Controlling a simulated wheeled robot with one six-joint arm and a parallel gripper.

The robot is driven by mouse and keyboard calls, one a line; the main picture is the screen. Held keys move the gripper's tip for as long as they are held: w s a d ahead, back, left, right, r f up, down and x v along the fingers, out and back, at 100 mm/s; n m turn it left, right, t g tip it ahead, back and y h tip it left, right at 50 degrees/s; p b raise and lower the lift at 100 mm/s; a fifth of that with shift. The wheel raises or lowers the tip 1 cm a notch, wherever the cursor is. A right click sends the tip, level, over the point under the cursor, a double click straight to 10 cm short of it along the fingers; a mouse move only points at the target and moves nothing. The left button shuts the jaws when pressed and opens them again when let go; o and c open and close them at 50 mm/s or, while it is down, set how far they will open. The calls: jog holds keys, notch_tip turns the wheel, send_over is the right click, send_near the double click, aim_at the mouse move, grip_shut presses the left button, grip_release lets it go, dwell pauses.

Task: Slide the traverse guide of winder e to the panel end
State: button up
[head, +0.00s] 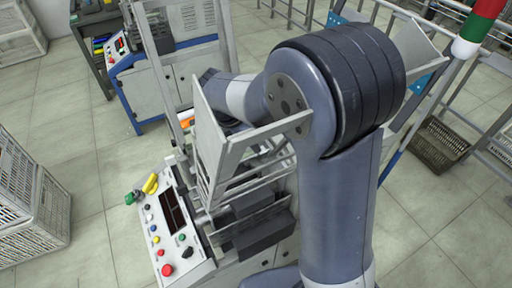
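A winder (205,272) stands in front of me, with a sloped white control panel (170,225) at its left end. The panel has a dark display, several coloured buttons and a red knob. No letter is legible on it, so I cannot tell whether it is winder e. Dark grey blocks (255,222) and metal rails lie right of the panel. I cannot make out the traverse guide; my arm and a pale frame (208,150) cover much of the machine. My arm reaches over the winder toward the upper left. My gripper is hidden behind the frame and arm.
Another winder (150,95) with a control panel stands behind. White crates (30,205) are stacked at the left. A brown basket (440,145) sits on the floor at the right, near a rack and a red, white and green post (480,25).

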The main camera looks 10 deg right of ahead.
aim_at(262, 153)
jog(key=x, duration=0.6)
jog(key=shift+f, duration=0.2)
grip_shut()
dwell(0.4)
